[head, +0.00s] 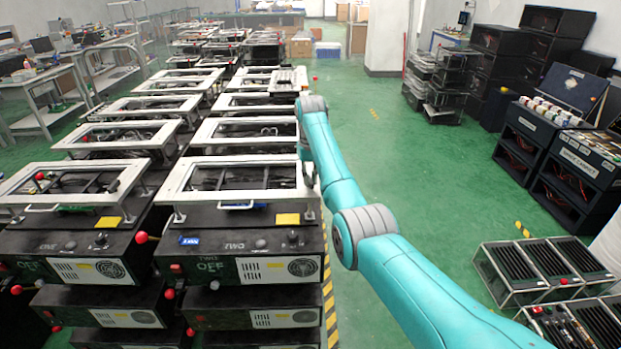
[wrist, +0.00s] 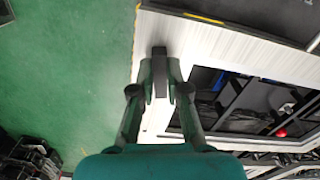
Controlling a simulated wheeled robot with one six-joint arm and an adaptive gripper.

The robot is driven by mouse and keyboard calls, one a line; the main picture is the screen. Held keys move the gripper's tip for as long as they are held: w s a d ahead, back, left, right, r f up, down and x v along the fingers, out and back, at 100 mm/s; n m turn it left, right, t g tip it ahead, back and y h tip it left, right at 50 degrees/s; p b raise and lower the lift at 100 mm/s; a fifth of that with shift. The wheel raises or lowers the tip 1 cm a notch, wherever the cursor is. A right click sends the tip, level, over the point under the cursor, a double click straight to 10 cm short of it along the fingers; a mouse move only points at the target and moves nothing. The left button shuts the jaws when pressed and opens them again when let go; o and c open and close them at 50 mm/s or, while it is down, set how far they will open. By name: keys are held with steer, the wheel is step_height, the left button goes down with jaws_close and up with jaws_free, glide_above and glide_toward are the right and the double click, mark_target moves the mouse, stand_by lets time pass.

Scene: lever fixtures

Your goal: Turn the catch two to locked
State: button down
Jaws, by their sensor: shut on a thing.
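The catch (wrist: 159,52) shows in the wrist view as a short dark bar at the edge of a white frame. My gripper (wrist: 160,78) is shut on this bar, with one finger on each side of it. The bar's far end sticks out a little past the fingertips. In the head view the unit marked TWO (head: 228,247) stands at the front, with OFF lettered on its face and a white frame (head: 178,181) on top. My arm reaches along its right side. The gripper and the catch cannot be made out there. No lock marking is readable.
A similar unit marked ONE (head: 60,248) stands to the left, and more white-framed units run back in rows. Green floor (head: 400,150) is open to the right. Black cabinets (head: 565,165) and low slatted boxes (head: 525,270) stand at the far right.

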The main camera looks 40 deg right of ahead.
mark_target(310, 181)
steer(key=shift+m, duration=1.3)
steer(key=c, duration=1.2)
jaws_free()
steer(key=shift+o, duration=0.2)
steer(key=shift+r, duration=3.75)
steer(key=shift+s+a, duration=0.1)
